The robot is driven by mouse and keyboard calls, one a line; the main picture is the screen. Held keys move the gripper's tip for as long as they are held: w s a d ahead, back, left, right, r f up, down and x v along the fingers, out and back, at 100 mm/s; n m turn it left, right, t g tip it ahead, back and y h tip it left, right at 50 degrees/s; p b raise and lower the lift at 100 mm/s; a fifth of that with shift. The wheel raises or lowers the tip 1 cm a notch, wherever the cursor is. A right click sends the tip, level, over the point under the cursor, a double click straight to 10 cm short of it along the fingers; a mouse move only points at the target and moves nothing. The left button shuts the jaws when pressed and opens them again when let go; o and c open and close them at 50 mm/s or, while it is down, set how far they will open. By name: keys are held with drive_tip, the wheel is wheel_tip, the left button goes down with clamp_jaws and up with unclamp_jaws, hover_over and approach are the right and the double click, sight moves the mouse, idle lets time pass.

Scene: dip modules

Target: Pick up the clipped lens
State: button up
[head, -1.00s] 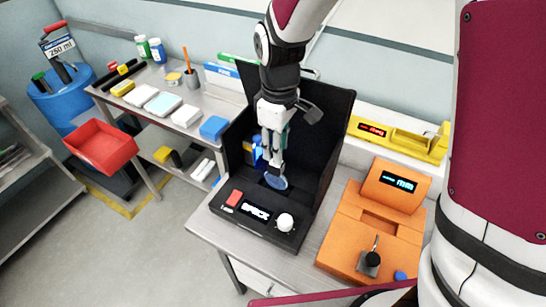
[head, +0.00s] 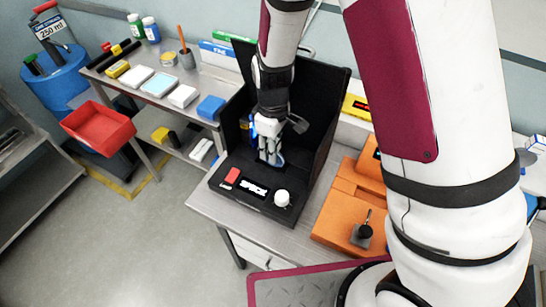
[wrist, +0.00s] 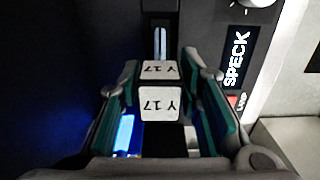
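The clipped lens (wrist: 160,103) shows in the wrist view as a white clip marked "Y 17" on two faces, between my gripper's fingers. In the head view its blue disc (head: 280,160) shows beside the fingertips, low in the black station (head: 262,190). The lens below the clip is hidden in the wrist view. My gripper (wrist: 160,80) is around the clip, pointing down, one teal-padded finger on each side. Narrow dark gaps seem to show between fingers and clip, so it looks open. In the head view my gripper (head: 269,155) partly covers the lens.
Black panels stand behind and beside the station. A blue-lit item (wrist: 124,132) is close to the left finger in the wrist view. The station front has a red button (head: 232,175) and white knob (head: 282,198). An orange device (head: 350,205) stands to the right.

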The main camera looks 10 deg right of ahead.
drive_tip(key=shift+f, duration=1.05)
clamp_jaws()
drive_tip(key=shift+r, duration=0.1)
